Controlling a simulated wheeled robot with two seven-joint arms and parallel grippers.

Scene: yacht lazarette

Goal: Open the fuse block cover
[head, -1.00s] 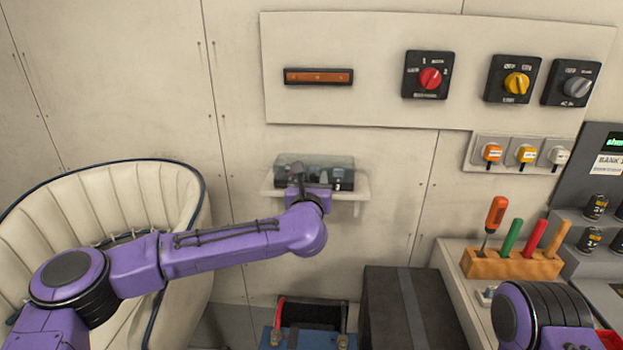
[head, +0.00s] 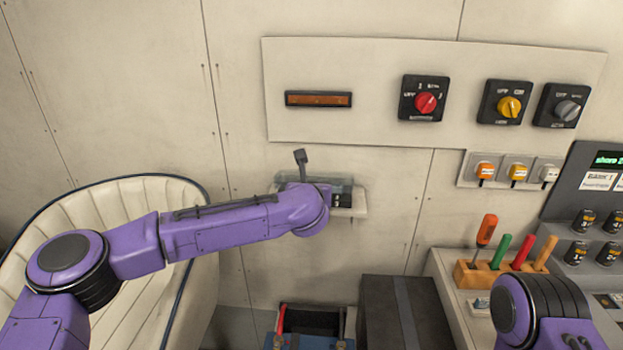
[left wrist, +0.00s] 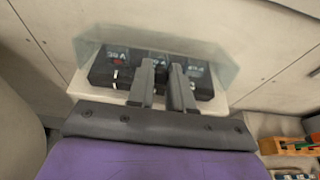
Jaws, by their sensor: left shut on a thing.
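The black fuse block (head: 342,200) sits on a small pale wall shelf, mostly hidden behind my left wrist in the head view. Its clear cover (head: 344,182) shows above its right end. In the left wrist view the fuse block (left wrist: 112,72) has pale markings and a small red spot, and the clear cover (left wrist: 215,62) spreads over and past it. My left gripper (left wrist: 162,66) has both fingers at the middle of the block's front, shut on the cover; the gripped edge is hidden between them. I cannot tell how far the cover is raised. My right gripper is out of view.
A panel with red (head: 425,103), yellow and grey rotary switches is above right. A cream padded seat (head: 150,200) is at left. A dark box (head: 405,310) and a tool rack (head: 500,275) stand at lower right.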

